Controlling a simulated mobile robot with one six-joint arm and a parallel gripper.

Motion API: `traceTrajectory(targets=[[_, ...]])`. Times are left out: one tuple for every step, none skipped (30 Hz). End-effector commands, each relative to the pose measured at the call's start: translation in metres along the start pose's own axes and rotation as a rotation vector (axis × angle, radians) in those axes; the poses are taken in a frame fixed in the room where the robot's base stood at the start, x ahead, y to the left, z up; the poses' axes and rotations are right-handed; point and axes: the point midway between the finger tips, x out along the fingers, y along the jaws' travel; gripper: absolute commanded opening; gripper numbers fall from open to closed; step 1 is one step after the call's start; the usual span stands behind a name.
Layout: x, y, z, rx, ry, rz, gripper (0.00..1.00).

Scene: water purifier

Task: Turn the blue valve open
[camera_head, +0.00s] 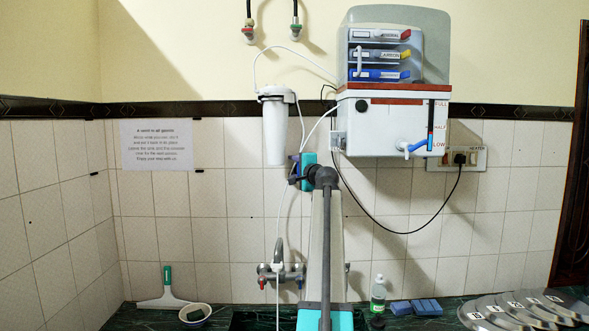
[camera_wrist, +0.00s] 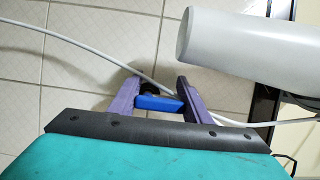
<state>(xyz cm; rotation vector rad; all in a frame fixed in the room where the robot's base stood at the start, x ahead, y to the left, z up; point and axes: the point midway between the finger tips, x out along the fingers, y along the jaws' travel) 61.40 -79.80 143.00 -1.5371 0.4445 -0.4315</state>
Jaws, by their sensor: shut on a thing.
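The blue valve (camera_wrist: 158,103) shows in the wrist view as a small blue handle lying across the gap between the two purple fingers of my gripper (camera_wrist: 155,89). My gripper is shut on it. A dark round part and a thin white tube lie just beyond the fingertips, against the tiled wall. In the head view my gripper (camera_head: 294,169) is at the wall, just right of and below the white filter cylinder (camera_head: 276,130). There my wrist and arm hide most of the valve.
The white filter cylinder (camera_wrist: 245,47) is close right of my fingers in the wrist view. The water purifier (camera_head: 392,122), with a blue-handled tap (camera_head: 416,147), hangs to the right. Thin tubes run nearby. Below are a faucet (camera_head: 281,270), bottle (camera_head: 378,293) and plates (camera_head: 522,308).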

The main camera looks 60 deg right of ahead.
Motion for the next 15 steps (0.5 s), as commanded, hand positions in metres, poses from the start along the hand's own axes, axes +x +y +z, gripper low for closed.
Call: traceTrajectory(targets=[[0.0001, 0.0049, 0.0027, -0.004, -0.006, 0.008, 0.21], [0.0001, 0.0049, 0.0027, -0.004, -0.006, 0.008, 0.21], [0.0001, 0.0048, 0.0026, -0.004, -0.006, 0.008, 0.51], [0.0001, 0.0046, 0.0025, -0.004, -0.006, 0.007, 0.56], [0.0000, 0.0043, 0.0023, -0.003, -0.005, 0.007, 0.61], [0.0000, 0.0038, 0.0020, -0.003, -0.005, 0.006, 0.62], [0.0000, 0.0035, 0.0018, -0.003, -0.004, 0.006, 0.62], [0.0000, 0.0032, 0.0017, -0.002, -0.004, 0.005, 0.62], [0.0000, 0.0028, 0.0014, -0.002, -0.004, 0.004, 0.62], [-0.0001, 0.0025, 0.0012, -0.002, -0.003, 0.004, 0.62], [0.0000, 0.0023, 0.0011, -0.002, -0.003, 0.004, 0.62], [-0.0001, 0.0020, 0.0010, -0.001, -0.003, 0.003, 0.62], [-0.0001, 0.0019, 0.0009, -0.001, -0.003, 0.003, 0.62], [-0.0002, 0.0017, 0.0008, -0.001, -0.002, 0.003, 0.62], [-0.0006, 0.0016, 0.0007, -0.001, -0.002, 0.003, 0.62]])
